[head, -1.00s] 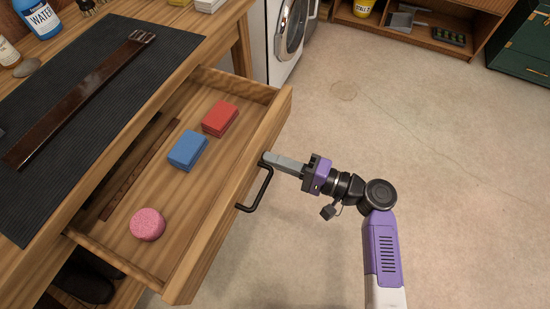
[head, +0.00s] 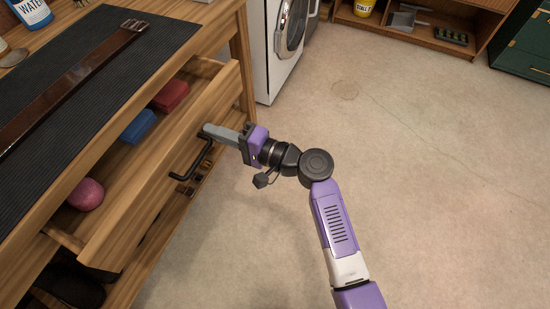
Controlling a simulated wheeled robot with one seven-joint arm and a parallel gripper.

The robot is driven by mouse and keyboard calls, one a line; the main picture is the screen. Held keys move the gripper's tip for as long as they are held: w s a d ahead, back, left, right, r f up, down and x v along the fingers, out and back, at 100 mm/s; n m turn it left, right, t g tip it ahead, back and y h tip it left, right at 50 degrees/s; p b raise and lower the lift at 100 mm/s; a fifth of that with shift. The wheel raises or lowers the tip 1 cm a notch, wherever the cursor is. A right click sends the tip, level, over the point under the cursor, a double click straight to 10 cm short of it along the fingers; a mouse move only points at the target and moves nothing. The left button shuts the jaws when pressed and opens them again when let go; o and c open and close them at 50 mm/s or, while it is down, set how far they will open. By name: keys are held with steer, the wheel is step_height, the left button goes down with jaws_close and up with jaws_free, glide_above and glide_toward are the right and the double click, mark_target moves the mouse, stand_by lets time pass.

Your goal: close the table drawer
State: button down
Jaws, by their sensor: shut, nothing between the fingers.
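The wooden table drawer (head: 170,165) is partly open below the tabletop on the left. Its black handle (head: 191,165) is on the front. A red block (head: 171,95), a blue block (head: 139,126) and a pink round piece (head: 86,194) lie inside, partly near or under the tabletop edge. My gripper (head: 208,130) is shut and empty. Its fingertips are at the drawer front, by the far end of the handle, and appear to touch there.
A dark mat (head: 95,90) with a brown leather strap (head: 70,88) covers the tabletop. A white washing machine (head: 275,50) stands behind the table. A wooden shelf (head: 430,25) and green chest (head: 525,45) are at the back right. The floor (head: 430,180) is clear.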

mark_target(165, 122)
steer(key=b+x, duration=0.3)
steer(key=x, duration=0.4)
steer(key=b+x, duration=0.4)
steer(key=x, duration=0.3)
steer(key=shift+w+a+f, duration=0.15)
steer(key=shift+a+f, duration=0.05)
steer(key=shift+a, duration=0.15)
steer(key=shift+w+a+r+b, duration=0.15)
steer(key=shift+a+b, duration=0.3)
steer(key=shift+a, duration=0.05)
steer(key=shift+a+r, duration=0.1)
steer(key=shift+r, duration=0.05)
steer(key=shift+a, duration=0.1)
